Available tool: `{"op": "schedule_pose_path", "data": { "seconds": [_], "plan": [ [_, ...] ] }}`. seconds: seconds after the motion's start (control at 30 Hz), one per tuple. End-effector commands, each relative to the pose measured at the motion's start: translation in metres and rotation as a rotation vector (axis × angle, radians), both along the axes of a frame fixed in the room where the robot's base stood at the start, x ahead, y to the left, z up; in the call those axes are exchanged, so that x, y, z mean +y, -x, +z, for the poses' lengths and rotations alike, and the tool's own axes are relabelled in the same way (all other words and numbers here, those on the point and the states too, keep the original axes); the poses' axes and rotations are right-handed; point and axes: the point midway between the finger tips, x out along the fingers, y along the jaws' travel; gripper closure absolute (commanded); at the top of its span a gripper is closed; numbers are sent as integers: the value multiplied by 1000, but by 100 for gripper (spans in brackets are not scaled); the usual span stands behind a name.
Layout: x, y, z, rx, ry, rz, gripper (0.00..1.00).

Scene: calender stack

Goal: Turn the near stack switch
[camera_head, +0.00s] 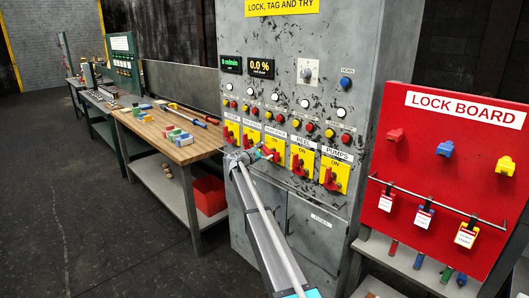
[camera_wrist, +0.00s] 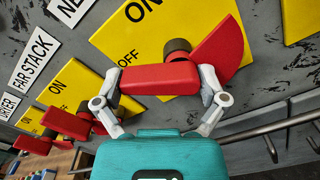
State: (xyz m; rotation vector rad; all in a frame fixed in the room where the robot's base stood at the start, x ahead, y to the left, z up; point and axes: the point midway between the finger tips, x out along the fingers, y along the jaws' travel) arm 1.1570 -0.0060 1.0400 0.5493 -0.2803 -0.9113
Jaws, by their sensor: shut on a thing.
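The near stack switch has a red handle on a yellow ON/OFF plate (camera_wrist: 240,75), third from the left in the row on the grey cabinet. My gripper (camera_wrist: 160,84) is shut on its red handle (camera_wrist: 155,79), one finger at each side. A dark round hub (camera_wrist: 178,48) and a wider red part (camera_wrist: 222,46) show behind the handle. In the head view my gripper (camera_head: 258,155) reaches this switch (camera_head: 272,152) from the front and partly covers it. I cannot tell whether the handle stands at ON or OFF.
The far stack switch (camera_wrist: 65,122) is close on the left. The reel switch (camera_head: 300,162) and pumps switch (camera_head: 331,178) are to the right. Buttons and lamps sit above the row. A red lock board (camera_head: 420,150) stands at right, a wooden workbench (camera_head: 170,150) at left.

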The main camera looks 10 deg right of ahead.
Motion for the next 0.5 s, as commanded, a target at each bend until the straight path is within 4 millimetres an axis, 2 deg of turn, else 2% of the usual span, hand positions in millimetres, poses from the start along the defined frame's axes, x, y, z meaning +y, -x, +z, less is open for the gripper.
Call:
{"op": "schedule_pose_path", "data": {
  "seconds": [0.5],
  "plan": [
    [-7,8,6,-398,-291,-6,56]
  ]
}}
